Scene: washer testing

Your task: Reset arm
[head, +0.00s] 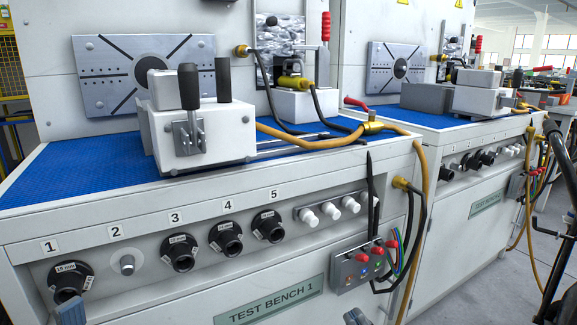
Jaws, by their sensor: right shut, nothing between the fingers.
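My right gripper (356,317) shows only as small dark tips at the bottom edge, right of centre. It is shut and empty, in front of and below the small control box with red knobs (365,262). It looks apart from the bench. Most of it and how its arm is bent are cut off by the frame.
Test bench 1 (265,300) fills the front, with numbered black ports, white knobs and a blue top (80,172). A white fixture with a lever (205,135) stands on it. Yellow and black hoses (420,175) hang over its right corner. A second bench (465,205) stands to the right.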

